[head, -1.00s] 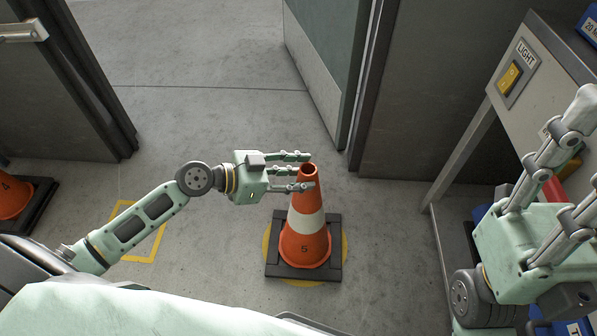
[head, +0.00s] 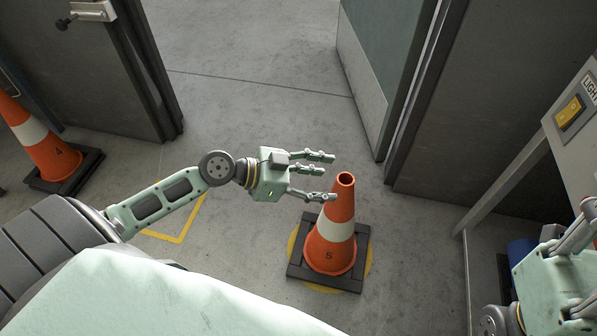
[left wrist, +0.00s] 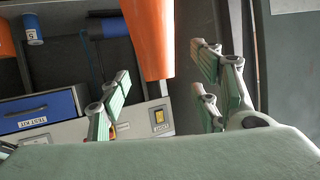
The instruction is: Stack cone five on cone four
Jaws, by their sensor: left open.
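Cone five (head: 330,240), orange with a white band and a black square base, stands upright on a yellow floor disc in the head view. Cone four (head: 50,150) stands on its own black base at the far left. My left gripper (head: 326,176) is open and empty, with its fingers just left of cone five's top. In the left wrist view, an orange cone (left wrist: 150,40) shows beyond the open fingers (left wrist: 165,85), apart from them. My right gripper (head: 575,260) is partly in view at the right edge; its fingertips are cut off.
A yellow floor outline (head: 180,225) lies left of cone five. An open doorway with a door leaf (head: 385,75) is behind. A grey bench with a light switch (head: 570,112) stands at right. A blue drawer box (left wrist: 40,112) shows in the wrist view.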

